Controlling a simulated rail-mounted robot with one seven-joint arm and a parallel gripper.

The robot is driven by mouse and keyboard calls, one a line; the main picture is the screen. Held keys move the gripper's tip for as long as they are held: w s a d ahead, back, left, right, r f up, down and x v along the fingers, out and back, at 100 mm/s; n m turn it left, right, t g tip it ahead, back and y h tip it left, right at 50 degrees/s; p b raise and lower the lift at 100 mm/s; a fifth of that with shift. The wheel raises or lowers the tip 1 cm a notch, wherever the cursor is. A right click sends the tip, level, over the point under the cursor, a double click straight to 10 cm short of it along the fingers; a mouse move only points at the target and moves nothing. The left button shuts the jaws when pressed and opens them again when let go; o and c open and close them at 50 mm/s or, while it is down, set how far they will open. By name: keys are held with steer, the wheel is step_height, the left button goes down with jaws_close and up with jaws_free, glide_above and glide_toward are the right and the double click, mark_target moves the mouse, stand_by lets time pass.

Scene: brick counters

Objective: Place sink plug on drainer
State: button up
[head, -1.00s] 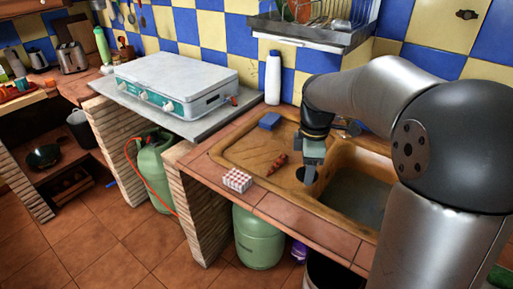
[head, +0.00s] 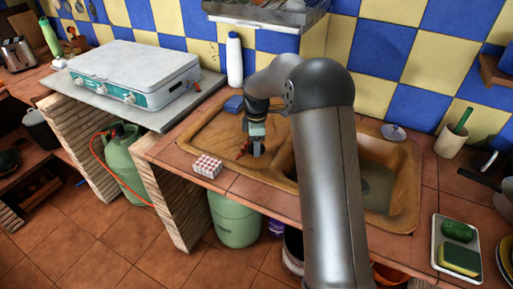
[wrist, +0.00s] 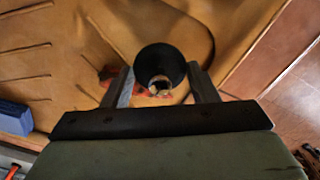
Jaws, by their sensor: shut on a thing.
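The sink plug (wrist: 160,58) is a dark round disc with a small metal centre, held between the two fingers of my gripper (wrist: 160,88) in the wrist view. In the head view my gripper (head: 257,146) points down over the brown ribbed drainer (head: 208,133), left of the sink basin (head: 378,185). The plug is hard to make out there. I cannot tell whether it touches the drainer surface. A dark red object (head: 242,151) lies on the drainer close beside the gripper; part of it also shows behind the plug in the wrist view (wrist: 108,72).
A blue block (head: 233,104) lies at the drainer's back edge, near a white bottle (head: 234,60). A red-and-white checked box (head: 207,166) sits on the front tiles. A dish rack (head: 265,12) hangs above. The drainer's left part is clear.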

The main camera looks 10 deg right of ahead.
steer(key=shift+s+f, duration=0.1)
steer(key=shift+f, duration=1.25)
steer(key=shift+f, duration=0.15)
steer(key=o, duration=1)
